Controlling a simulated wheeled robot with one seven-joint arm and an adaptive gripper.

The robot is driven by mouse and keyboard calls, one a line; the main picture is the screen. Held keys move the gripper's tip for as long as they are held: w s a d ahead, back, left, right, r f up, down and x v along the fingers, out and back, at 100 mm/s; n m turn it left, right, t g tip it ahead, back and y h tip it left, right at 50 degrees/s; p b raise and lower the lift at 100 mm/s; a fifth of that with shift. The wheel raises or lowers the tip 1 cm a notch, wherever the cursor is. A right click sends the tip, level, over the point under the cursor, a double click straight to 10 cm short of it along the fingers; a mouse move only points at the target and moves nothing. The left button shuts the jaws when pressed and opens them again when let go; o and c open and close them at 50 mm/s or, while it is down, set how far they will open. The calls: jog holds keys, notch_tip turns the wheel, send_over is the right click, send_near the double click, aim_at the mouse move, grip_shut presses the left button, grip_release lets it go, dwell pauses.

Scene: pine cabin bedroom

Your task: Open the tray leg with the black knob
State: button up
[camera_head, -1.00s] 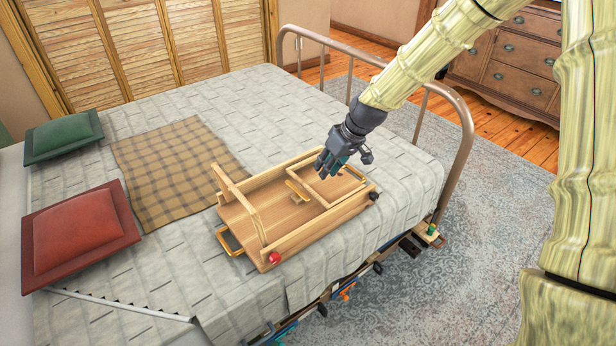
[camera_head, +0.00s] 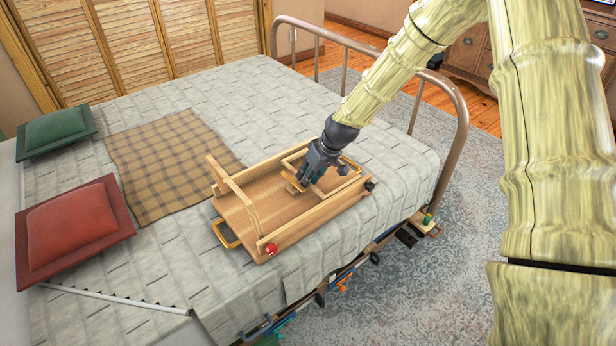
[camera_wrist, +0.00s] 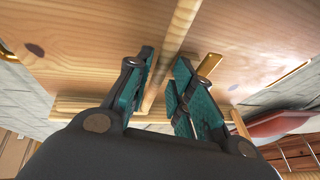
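The wooden bed tray (camera_head: 235,212) lies on the bed. Its leg at the left, by the red knob (camera_head: 270,249), stands up at a slant. The black knob (camera_head: 370,186) is at the tray's right front corner. The leg by it lies folded down inside the tray, partly hidden by my gripper. My gripper (camera_head: 303,184) points down into the tray's right half, over this folded leg's crossbar. In the wrist view, the teal fingers of my gripper (camera_wrist: 166,62) are apart, and a wooden bar (camera_wrist: 182,22) runs along the gap between them. Contact cannot be told.
The tray has a brass-coloured handle (camera_head: 225,233) at its left end. A checked blanket (camera_head: 165,165), a red pillow (camera_head: 75,230) and a green pillow (camera_head: 57,131) lie farther left. The metal bed rail (camera_head: 455,150) rises at the right.

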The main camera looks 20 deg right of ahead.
jog(key=shift+w+f, duration=0.1)
jog(key=shift+f, duration=0.1)
grip_shut()
jog(key=shift+r, duration=0.15)
